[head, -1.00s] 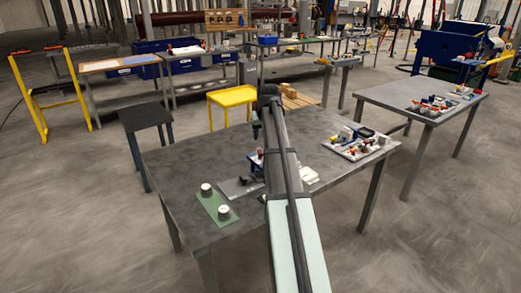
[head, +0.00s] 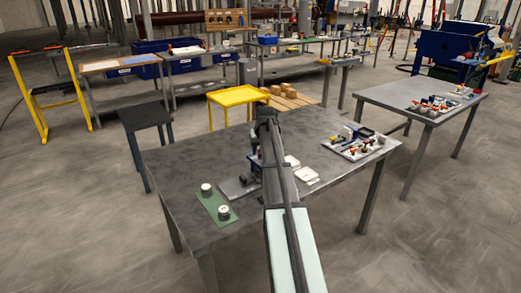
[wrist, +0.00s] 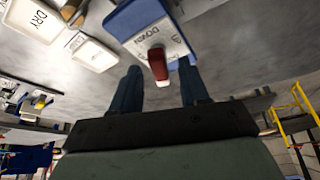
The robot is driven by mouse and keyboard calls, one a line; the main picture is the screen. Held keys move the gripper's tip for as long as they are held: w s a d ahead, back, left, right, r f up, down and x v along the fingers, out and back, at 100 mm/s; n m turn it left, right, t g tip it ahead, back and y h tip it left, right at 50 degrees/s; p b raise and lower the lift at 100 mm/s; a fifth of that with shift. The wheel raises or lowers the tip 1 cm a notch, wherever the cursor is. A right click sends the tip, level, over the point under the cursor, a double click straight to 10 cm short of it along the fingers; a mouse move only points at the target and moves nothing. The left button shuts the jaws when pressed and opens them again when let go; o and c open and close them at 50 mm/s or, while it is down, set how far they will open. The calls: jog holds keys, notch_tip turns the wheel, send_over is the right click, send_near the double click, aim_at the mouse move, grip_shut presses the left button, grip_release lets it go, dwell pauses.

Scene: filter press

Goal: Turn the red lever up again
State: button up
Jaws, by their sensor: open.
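The red lever (wrist: 159,68) shows in the wrist view on a blue box (wrist: 135,14) with a white face marked "DOWN". Its free end points toward my gripper (wrist: 160,66). My gripper's two dark blue fingers are apart, one on each side of the lever in the picture. I see no clear contact between fingers and lever. In the head view my arm hides the lever and most of the blue device (head: 254,161). A grey plate (head: 238,188) lies in front of the device.
White trays (head: 306,175) lie right of my arm; one reads "DRY" in the wrist view (wrist: 36,17). A green mat (head: 214,206) with two pale round pieces lies left. A tray of fittings (head: 345,152) stands at the right. The table's left rear is clear.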

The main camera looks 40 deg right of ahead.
grip_shut()
dwell(0.3)
dwell(0.3)
jog(key=m, duration=0.2)
jog(key=m+g+h, duration=0.1)
jog(key=m, duration=0.1)
jog(key=m+h, duration=0.1)
jog(key=m, duration=0.1)
jog(key=shift+w+a+m+g, duration=0.2)
jog(key=shift+w+m+g, duration=0.1)
jog(key=shift+m, duration=0.1)
jog(key=m+g, duration=0.1)
jog(key=m, duration=0.2)
jog(key=shift+w+h, duration=0.15)
jog(key=shift+h, duration=0.15)
jog(key=shift+m+g, duration=0.8)
jog(key=shift+m, duration=0.9)
